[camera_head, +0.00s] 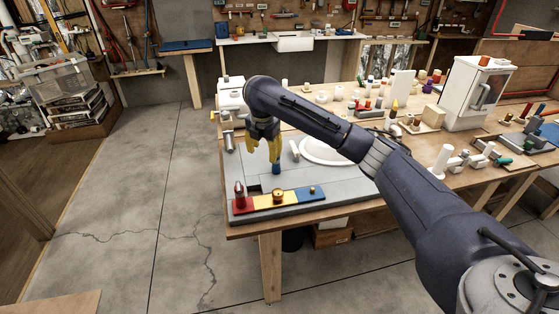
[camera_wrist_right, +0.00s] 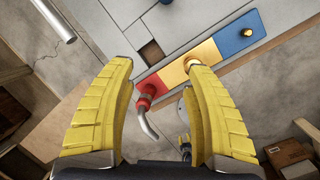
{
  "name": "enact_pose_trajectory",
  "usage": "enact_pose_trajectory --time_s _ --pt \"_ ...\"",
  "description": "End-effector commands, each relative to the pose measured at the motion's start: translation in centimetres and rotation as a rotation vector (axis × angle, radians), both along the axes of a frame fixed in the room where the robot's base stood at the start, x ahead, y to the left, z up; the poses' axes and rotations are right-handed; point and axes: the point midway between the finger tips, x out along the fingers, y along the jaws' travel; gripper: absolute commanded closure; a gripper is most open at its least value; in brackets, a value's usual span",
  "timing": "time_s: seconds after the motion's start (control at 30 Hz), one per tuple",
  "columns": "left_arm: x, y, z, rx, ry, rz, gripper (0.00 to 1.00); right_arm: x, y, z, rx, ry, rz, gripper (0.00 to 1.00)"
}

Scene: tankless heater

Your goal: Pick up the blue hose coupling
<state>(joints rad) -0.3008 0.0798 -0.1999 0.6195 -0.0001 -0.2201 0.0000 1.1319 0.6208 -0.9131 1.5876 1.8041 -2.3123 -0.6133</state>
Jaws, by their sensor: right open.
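A blue piece (camera_head: 276,168), which looks like the hose coupling, shows in the head view just below the tip of one yellow finger. Whether it touches that finger I cannot tell. My right gripper (camera_head: 264,152) is open above the grey panel (camera_head: 330,185). Its two yellow fingers also show wide apart in the right wrist view (camera_wrist_right: 156,72), with nothing gripped between them. My left gripper is not in view.
A red, yellow and blue strip (camera_head: 258,204) lies along the panel's near edge. It carries a red fitting with a bent metal pipe (camera_wrist_right: 148,122) and brass fittings (camera_head: 278,195). A white ring (camera_head: 318,158) lies behind my arm. Many small parts and a white cabinet (camera_head: 478,92) stand at right.

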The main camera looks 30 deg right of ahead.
Motion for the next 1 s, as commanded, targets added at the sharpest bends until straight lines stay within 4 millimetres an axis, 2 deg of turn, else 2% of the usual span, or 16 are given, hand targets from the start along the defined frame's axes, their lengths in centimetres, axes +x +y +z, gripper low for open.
enact_pose_trajectory --time_s 0.03,0.13,0.3,0.43,0.57,1.0 --pt "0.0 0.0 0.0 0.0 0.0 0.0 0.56 0.8 -1.6 0.8 -0.042 -0.009 0.037 0.47" --pt "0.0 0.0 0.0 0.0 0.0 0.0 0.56 1.9 -3.5 2.0 -0.118 -0.017 0.131 0.47" --pt "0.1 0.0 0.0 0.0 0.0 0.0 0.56 2.9 -4.9 3.4 -0.198 -0.02 0.245 0.47" --pt "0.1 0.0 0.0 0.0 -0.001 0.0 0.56 3.2 -5.3 3.6 -0.225 -0.019 0.283 0.47" --pt "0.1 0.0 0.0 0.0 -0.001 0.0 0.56 3.7 -5.6 2.3 -0.228 -0.017 0.292 0.47" --pt "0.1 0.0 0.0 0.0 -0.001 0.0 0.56 6.0 -7.5 -4.9 -0.228 -0.016 0.29 0.47"
